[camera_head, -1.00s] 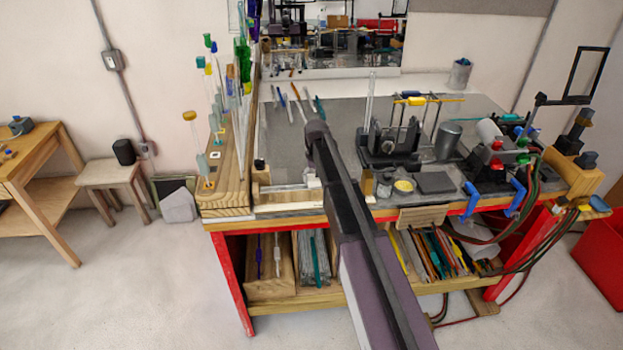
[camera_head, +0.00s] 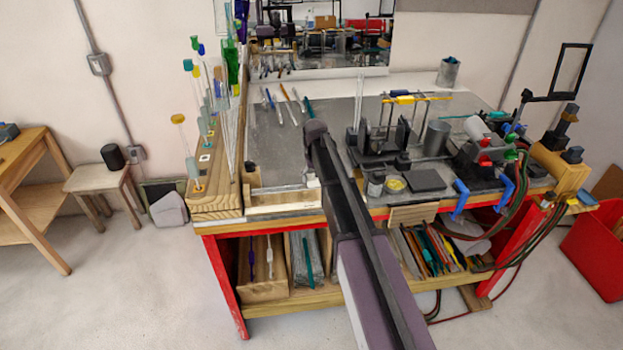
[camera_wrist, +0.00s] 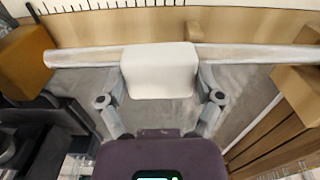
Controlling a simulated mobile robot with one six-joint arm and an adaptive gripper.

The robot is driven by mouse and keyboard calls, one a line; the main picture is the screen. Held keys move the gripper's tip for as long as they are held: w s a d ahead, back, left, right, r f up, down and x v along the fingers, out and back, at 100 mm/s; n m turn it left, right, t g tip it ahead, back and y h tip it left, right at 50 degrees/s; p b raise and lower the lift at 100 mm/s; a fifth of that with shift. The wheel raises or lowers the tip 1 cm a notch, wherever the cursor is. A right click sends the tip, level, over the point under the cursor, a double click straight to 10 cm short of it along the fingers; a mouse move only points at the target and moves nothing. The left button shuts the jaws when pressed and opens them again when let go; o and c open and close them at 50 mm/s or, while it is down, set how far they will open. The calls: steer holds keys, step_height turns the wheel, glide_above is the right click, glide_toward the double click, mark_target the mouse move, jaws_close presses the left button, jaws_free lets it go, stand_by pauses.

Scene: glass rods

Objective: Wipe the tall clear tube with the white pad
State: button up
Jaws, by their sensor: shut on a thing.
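My gripper (camera_wrist: 160,103) is shut on the white pad (camera_wrist: 158,70), a block held between its two fingers. In the head view the pad (camera_head: 312,179) shows as a small white patch beside my arm, near the bench's front edge. A clear tube (camera_wrist: 80,55) lies level along a wooden strip in the wrist view, passing at the pad's far side. The pad hides its middle, and I cannot tell whether they touch. Another tall clear tube (camera_head: 359,97) stands upright at the back of the bench, clear of my gripper.
A dark clamp stand (camera_head: 385,140), a metal cup (camera_head: 436,138) and a torch with hoses (camera_head: 488,150) fill the bench's right side. Upright coloured rods stand in a wooden rack (camera_head: 215,190) on the left. The grey bench top (camera_head: 275,150) between is mostly clear.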

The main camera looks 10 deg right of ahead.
steer(key=shift+d+f, duration=0.1)
steer(key=shift+d, duration=0.85)
steer(key=shift+f, duration=0.1)
steer(key=shift+a, duration=1.8)
steer(key=shift+a, duration=0.1)
steer(key=shift+a+r, duration=0.2)
steer(key=shift+a, duration=1.45)
